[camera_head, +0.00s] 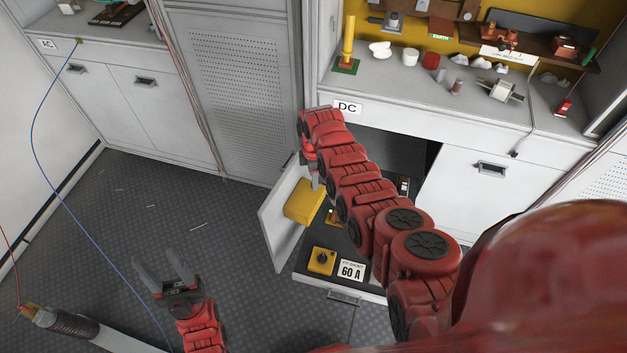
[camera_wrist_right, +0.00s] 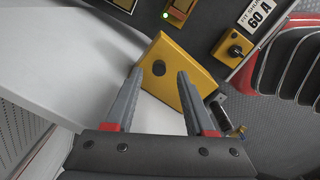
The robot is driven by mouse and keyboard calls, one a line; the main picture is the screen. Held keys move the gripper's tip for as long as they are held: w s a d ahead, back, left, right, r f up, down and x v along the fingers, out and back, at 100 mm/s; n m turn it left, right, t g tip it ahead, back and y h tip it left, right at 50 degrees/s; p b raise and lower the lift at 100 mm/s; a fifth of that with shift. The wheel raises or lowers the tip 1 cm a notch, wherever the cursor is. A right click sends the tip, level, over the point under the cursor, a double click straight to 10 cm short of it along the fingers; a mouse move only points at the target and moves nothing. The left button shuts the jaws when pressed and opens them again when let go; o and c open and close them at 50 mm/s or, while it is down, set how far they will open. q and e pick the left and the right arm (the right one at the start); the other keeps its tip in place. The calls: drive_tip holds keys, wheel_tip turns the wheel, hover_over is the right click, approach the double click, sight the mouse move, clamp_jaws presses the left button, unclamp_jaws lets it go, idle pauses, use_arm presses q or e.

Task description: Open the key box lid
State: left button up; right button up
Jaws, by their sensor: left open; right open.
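A yellow box (camera_head: 304,202), which looks like the key box, sits at the inner side of the open white cabinet door (camera_head: 277,225). In the right wrist view its yellow face (camera_wrist_right: 196,82) shows a round dark spot between my fingers. The lid looks closed, but its edge is hard to make out. My right gripper (camera_head: 315,184) is open and empty, with its fingertips pointing at the box; I cannot tell whether they touch it. It also shows in the right wrist view (camera_wrist_right: 160,75). My left gripper (camera_head: 158,262) is open and empty above the dark floor.
A pulled-out drawer holds a yellow knob switch (camera_head: 321,261) and a "60 A" sign (camera_head: 351,270). The DC counter (camera_head: 400,90) above carries several small parts. A blue cable (camera_head: 65,188) hangs at the left. The floor (camera_head: 150,200) there is mostly clear.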

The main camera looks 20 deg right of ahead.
sight(305, 194)
drive_tip(key=shift+f, duration=0.6)
drive_tip(key=shift+f+b, duration=0.45)
drive_tip(key=shift+f, duration=0.3)
clamp_jaws()
idle(0.6)
